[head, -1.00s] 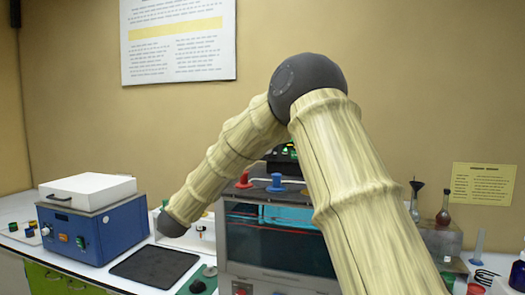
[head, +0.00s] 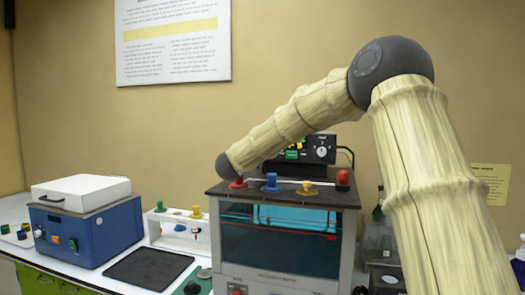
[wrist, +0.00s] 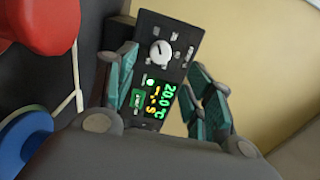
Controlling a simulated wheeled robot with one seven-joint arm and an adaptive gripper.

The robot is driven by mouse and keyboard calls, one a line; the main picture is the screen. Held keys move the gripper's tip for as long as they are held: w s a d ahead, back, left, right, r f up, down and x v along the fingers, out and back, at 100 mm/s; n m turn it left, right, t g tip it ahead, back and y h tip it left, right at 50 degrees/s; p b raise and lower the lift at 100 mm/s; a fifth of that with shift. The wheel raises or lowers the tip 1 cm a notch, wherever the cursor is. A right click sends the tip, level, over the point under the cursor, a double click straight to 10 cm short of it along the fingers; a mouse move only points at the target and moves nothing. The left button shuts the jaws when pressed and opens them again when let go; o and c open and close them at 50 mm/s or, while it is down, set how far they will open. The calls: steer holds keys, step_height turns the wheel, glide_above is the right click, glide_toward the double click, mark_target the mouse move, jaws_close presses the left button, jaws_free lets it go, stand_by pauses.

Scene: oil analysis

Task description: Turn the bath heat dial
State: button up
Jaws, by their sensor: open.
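The bath heat dial, a white round knob (head: 322,151), sits on the right of a black control unit (head: 300,147) behind the glass-fronted bath (head: 280,240). In the wrist view the dial (wrist: 160,53) shows above a lit green and yellow display (wrist: 158,103) reading 20.0 °C. My gripper (wrist: 163,62) has its two teal fingers spread, with the dial and display seen between them. Nothing is between the fingers; the gap to the dial is hard to judge.
The bath's dark top carries red (head: 238,182), blue (head: 271,182), yellow (head: 307,188) and red (head: 342,180) knobbed parts. Red and blue ones loom large at the left of the wrist view. A blue box (head: 90,228) and a black mat (head: 148,268) lie left.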

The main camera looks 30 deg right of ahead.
steer(key=p+x, duration=0.2)
steer(key=x, duration=0.6)
steer(key=shift+a, duration=0.1)
steer(key=c, duration=1)
steer(key=shift+c, duration=0.2)
steer(key=shift+f+b, duration=0.2)
steer(key=shift+b, duration=0.2)
